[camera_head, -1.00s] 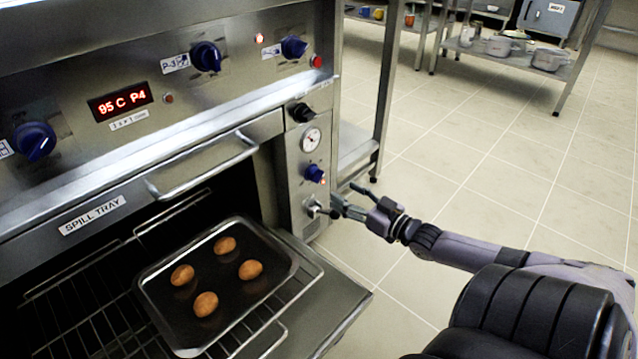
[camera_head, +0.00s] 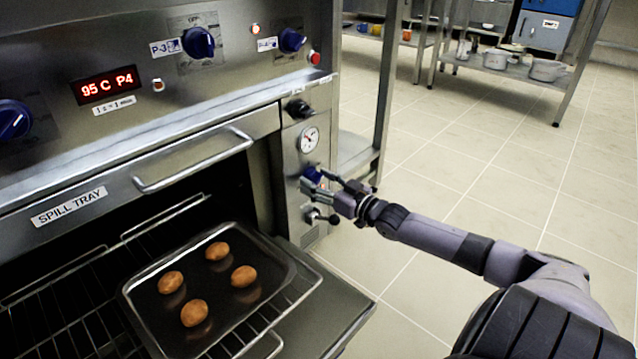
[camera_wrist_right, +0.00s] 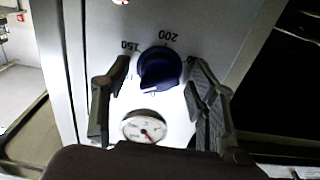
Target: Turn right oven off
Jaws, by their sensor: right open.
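The oven's narrow right side panel (camera_head: 309,112) carries a blue knob (camera_head: 310,175), below a round gauge. In the right wrist view the knob (camera_wrist_right: 160,68) shows close up, upside down, with marks 150 and 200 beside it. My right gripper (camera_head: 314,181) is at this knob. Its fingers (camera_wrist_right: 158,66) are open, one on each side of the knob, with gaps visible, so it is not clamped. In the head view the fingers partly hide the knob. My left gripper is not in view.
A black-handled lever (camera_head: 322,216) sticks out just below the knob. The oven stands open, with a tray (camera_head: 263,294) of several brown buns on its rack. Other blue knobs (camera_head: 198,42) and a red display (camera_head: 108,85) sit on the upper panel. The floor to the right is clear.

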